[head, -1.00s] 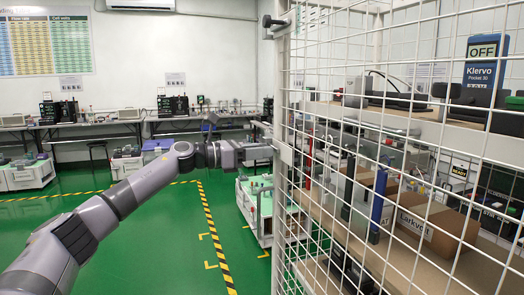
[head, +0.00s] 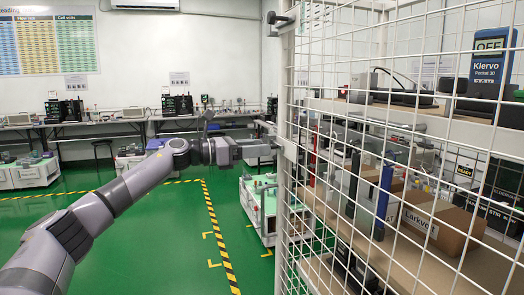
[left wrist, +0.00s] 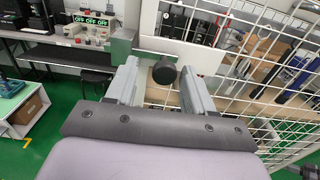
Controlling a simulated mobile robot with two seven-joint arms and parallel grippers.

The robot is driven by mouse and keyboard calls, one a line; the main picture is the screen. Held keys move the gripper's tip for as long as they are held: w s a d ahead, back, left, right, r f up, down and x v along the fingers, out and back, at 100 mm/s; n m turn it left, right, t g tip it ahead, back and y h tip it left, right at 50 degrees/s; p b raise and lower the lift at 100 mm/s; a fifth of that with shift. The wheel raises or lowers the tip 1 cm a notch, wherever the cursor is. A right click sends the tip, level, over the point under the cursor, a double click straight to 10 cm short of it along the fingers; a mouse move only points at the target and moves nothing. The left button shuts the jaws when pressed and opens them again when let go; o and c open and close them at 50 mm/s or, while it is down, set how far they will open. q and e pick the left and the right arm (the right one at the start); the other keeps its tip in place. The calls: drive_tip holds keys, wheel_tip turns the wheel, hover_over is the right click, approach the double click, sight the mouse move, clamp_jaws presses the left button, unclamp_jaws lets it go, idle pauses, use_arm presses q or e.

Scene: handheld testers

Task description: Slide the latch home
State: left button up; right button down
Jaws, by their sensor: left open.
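The latch shows in the left wrist view as a round black knob (left wrist: 164,72) in front of a pale horizontal bar (left wrist: 168,56) on the mesh cage's edge. My left gripper (left wrist: 160,78) is open, with one grey finger on each side of the knob. I cannot tell whether either finger touches it. In the head view my left gripper (head: 268,148) reaches the cage's white post (head: 288,190) at mid height, and the knob is hidden there.
White wire mesh (head: 350,120) closes off shelves holding a Larkvell cardboard box (head: 440,228) and a blue Klervo meter (head: 490,60). Another black knob (head: 271,18) sits high on the post. A low cart (head: 257,205) stands left of the cage. Green floor (head: 150,240) is open at left.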

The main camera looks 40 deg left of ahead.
use_arm(q)
drive_tip(key=b+v, duration=0.2)
drive_tip(key=v, duration=0.3)
drive_tip(key=shift+s+b, duration=0.1)
drive_tip(key=shift+b, duration=0.25)
idle(0.3)
